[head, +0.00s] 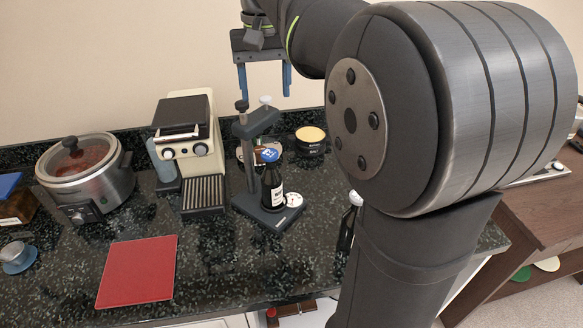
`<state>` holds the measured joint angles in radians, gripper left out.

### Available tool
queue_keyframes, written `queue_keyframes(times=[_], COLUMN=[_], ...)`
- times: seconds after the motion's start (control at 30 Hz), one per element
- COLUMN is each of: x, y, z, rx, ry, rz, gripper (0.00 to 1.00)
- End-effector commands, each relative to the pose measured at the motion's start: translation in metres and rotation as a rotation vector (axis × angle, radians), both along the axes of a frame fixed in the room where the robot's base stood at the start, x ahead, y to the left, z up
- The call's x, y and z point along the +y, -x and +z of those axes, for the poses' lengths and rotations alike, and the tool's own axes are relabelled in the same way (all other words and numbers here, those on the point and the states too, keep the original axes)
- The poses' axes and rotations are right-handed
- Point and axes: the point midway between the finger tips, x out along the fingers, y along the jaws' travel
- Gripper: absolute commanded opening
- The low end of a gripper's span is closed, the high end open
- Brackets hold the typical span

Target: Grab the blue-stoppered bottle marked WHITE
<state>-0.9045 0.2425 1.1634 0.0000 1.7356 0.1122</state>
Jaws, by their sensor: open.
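A dark bottle (268,187) with a blue stopper (270,155) stands upright on the dark base of a grey stand. It has a pale label whose lettering is too small to read. My gripper (265,82) is open and empty, its two blue fingers pointing down. In the picture it hangs above the bottle and the stand, clear of the stopper. How far it is from the bottle in depth I cannot tell.
The stand's post (247,150) rises just left of the bottle. A coffee machine (187,135), a slow cooker (90,180) and a red board (138,271) are further left. A dark tub (310,144) stands behind right. Counter between board and stand is clear.

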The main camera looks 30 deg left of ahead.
Motion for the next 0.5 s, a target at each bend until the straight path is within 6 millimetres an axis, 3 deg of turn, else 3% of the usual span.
queue_keyframes(times=[0.33, 0.5], x=[0.000, 0.000], y=[0.002, 0.002], z=[-0.021, -0.030], rx=[0.001, 0.001], ry=[0.001, 0.001], rz=[0.382, 0.492], gripper=[0.63, 0.63])
